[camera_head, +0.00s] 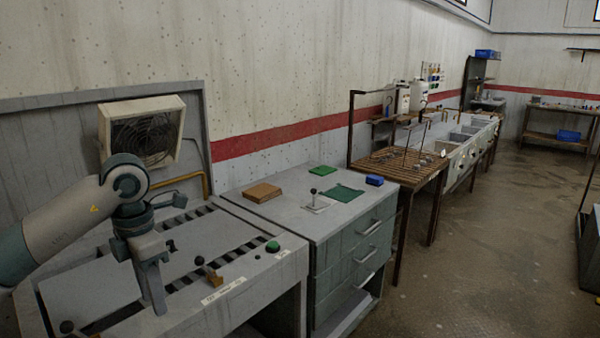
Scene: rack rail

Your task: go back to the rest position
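My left gripper (155,300) points down over the grey machine bench (235,295) at the left. Its fingers appear close together and seen nearly edge-on, so I cannot tell whether they are open or shut. I see nothing held at its tips. Its tips are near the bench's slotted strip, left of a small brass-coloured block (215,279) with a dark knob. My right gripper is not in view.
A boxed fan (145,132) stands behind my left wrist. A green button (273,247) sits on the bench's right edge. Open floor (480,250) lies right.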

